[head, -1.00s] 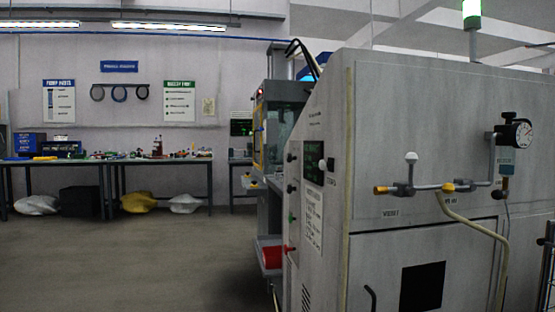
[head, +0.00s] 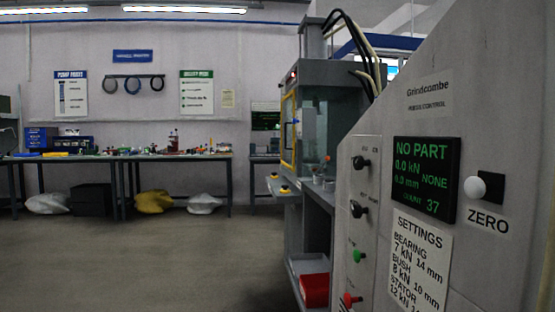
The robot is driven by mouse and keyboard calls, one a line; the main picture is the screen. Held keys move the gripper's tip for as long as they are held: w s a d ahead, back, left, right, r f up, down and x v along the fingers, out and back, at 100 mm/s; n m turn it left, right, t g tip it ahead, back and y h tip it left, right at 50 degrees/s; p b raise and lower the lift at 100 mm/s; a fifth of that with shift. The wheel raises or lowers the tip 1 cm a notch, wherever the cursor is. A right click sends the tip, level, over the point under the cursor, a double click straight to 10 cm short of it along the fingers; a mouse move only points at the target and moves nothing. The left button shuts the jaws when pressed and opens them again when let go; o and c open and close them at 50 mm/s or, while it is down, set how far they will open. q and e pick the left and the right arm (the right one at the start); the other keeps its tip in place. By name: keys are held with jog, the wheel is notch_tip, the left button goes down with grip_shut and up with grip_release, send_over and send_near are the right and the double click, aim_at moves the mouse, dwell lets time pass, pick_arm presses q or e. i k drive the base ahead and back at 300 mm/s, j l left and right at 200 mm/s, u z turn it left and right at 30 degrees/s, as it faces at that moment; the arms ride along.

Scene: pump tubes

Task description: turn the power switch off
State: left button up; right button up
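The grey press control cabinet (head: 415,125) fills the right side of the head view. On its narrow left panel are two black rotary knobs, an upper one (head: 360,162) and a lower one (head: 357,208), with labels too small to read. Below them are a green button (head: 359,256) and a red button (head: 351,299). I cannot tell which control is the power switch. A lit display (head: 425,179) reads NO PART, 0.0 kN, NONE, COUNT 37. A white knob (head: 475,188) sits above the word ZERO. Neither gripper is in view.
The press frame with a yellow-edged guard (head: 288,130) stands behind the cabinet. A red bin (head: 314,290) is low beside it. A long workbench (head: 125,158) with parts runs along the back wall. The floor (head: 150,265) at left is open.

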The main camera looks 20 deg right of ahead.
aim_at(358, 162)
jog(key=i+j, duration=0.15)
jog(key=i, duration=1)
jog(key=i+z, duration=0.45)
jog(key=i+j+z, duration=0.2)
jog(key=z, duration=0.25)
jog(key=i+j+z, duration=0.25)
jog(key=z, duration=0.2)
jog(key=i+j+z, duration=0.2)
jog(key=j+z, duration=0.3)
jog(key=l, duration=0.1)
